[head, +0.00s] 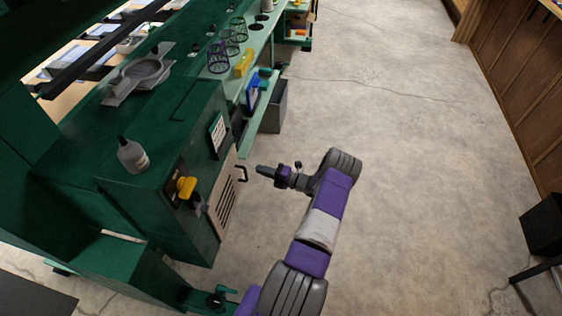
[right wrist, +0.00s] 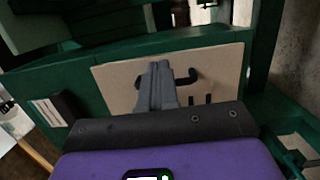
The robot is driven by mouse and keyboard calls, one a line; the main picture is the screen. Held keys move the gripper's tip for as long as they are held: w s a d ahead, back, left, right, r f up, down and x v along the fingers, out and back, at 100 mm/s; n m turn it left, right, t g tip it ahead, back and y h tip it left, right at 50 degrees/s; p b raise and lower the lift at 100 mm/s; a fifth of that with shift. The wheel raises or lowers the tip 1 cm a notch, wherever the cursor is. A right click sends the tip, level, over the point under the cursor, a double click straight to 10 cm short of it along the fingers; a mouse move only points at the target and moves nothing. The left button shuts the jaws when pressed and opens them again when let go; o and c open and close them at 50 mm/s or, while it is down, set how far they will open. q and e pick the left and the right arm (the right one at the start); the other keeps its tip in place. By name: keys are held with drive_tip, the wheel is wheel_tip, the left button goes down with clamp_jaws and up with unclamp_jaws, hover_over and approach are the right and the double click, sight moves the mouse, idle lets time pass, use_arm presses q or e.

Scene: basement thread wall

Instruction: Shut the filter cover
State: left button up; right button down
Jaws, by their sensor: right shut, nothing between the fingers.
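The filter cover (head: 224,207) is a beige panel with dark vent slots on the side of a green machine (head: 165,200). A black handle (head: 243,174) sticks out near its far edge. I cannot tell how far the cover stands from the machine. My right gripper (head: 260,170) is shut and empty, just to the right of the handle. In the right wrist view the grey fingers (right wrist: 158,70) are in front of the beige cover (right wrist: 215,67), which they partly hide, and the handle (right wrist: 185,77) shows just right of them. I cannot tell whether they touch. My left gripper is out of view.
A yellow knob (head: 186,187) sticks out of the machine near the cover. A grey-white bottle (head: 133,156) stands on top. A green bench (head: 262,55) with wire baskets and a yellow block (head: 243,63) runs behind. The concrete floor (head: 400,150) to the right is clear.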

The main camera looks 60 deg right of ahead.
drive_tip(key=s+d, duration=0.3)
drive_tip(key=d, duration=0.6)
drive_tip(key=shift+s+d+b, duration=0.3)
drive_tip(key=shift+s, duration=0.1)
